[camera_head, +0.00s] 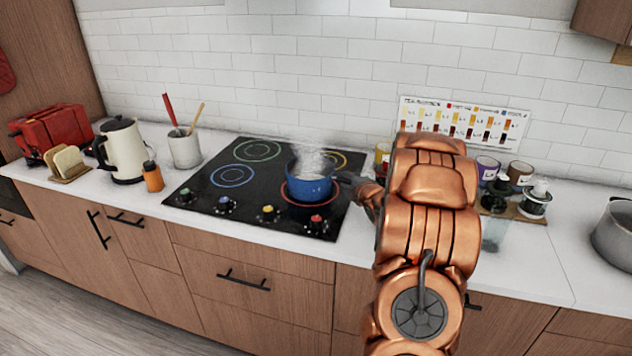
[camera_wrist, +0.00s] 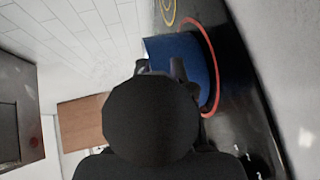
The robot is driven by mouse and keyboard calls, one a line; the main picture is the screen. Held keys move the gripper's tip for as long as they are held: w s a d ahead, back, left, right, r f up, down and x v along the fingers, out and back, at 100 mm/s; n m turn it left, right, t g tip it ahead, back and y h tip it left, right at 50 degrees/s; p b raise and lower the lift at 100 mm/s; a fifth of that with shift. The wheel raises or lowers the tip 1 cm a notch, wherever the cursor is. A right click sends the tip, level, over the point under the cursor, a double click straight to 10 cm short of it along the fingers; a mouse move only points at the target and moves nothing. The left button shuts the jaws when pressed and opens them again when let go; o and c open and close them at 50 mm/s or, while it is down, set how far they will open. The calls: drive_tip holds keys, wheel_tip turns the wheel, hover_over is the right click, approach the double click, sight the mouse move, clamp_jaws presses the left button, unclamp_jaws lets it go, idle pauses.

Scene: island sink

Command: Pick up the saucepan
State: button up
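The blue saucepan (camera_head: 308,188) stands upright on the front right burner of the black hob, with pale steam over it. Its blue side also shows in the wrist view (camera_wrist: 190,58), just beyond my fingertips. My gripper (camera_head: 347,179) is at the right side of the saucepan, close to its wall. In the wrist view the two dark fingertips (camera_wrist: 160,68) stand a little apart in front of the blue wall. I cannot make out the handle, or whether the fingers hold it. My copper arm hides the counter behind it.
The black hob (camera_head: 255,215) has a red ring around the saucepan and knobs along its front. A utensil crock (camera_head: 185,150), white kettle (camera_head: 123,150) and orange bottle (camera_head: 152,177) stand left. Jars (camera_head: 487,170) and a grey pot (camera_head: 613,235) stand right. The tiled wall is behind.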

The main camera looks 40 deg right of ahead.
clamp_jaws()
drive_tip(key=shift+r, duration=0.25)
idle(0.5)
